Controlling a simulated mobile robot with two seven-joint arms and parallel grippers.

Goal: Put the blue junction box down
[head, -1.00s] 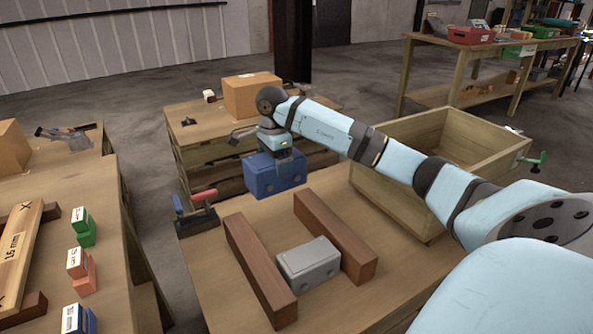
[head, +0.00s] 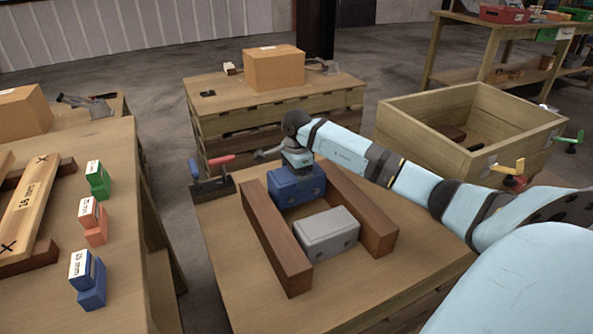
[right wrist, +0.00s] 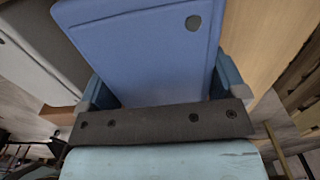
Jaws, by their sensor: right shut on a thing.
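The blue junction box (head: 294,188) is between the far ends of two brown wooden bars, behind the grey box, in the head view. My right gripper (head: 297,164) is shut on it from above. In the right wrist view the blue box (right wrist: 145,50) fills the middle, between the two fingers of the gripper (right wrist: 160,92). Whether its underside touches the table is hidden. The grey box (head: 327,234) lies on the table between the left bar (head: 273,236) and the right bar (head: 362,211). My left gripper is not in view.
A wooden crate (head: 440,150) stands at the right. A red and blue-handled clamp (head: 212,172) sits at the table's far left corner. A cardboard box (head: 273,68) stands on a pallet stack behind. Small green, orange and blue boxes stand on the left table (head: 135,200).

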